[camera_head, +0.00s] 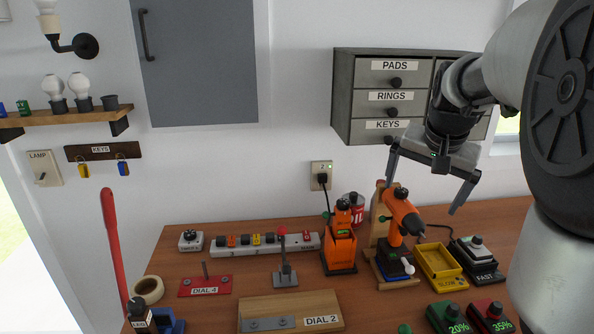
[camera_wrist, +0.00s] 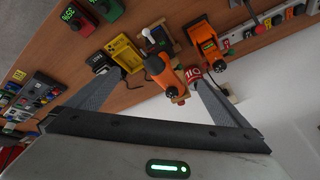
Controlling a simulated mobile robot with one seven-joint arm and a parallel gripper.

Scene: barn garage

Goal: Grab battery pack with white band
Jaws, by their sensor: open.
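My gripper (camera_head: 419,198) is open and empty, held in the air above the right part of the bench. In the wrist view its two fingers (camera_wrist: 160,78) stand wide apart, with the bench tools beyond them. An orange drill (camera_head: 403,213) stands below it on a stand, with a dark base and a small white part at its foot. A dark block with a pale top (camera_head: 476,246) sits on the FAST charger (camera_head: 485,275); it may be the pack with the white band, but I cannot tell. A green 20% unit (camera_head: 450,315) and a red 35% unit (camera_head: 490,314) stand at the front.
A yellow SLOW tray (camera_head: 440,265) is between drill and FAST charger. A second orange tool (camera_head: 340,245) and a red can (camera_head: 358,206) stand left of the drill. A grey drawer cabinet (camera_head: 345,95) hangs behind my gripper. A power strip (camera_head: 265,243) lies further left.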

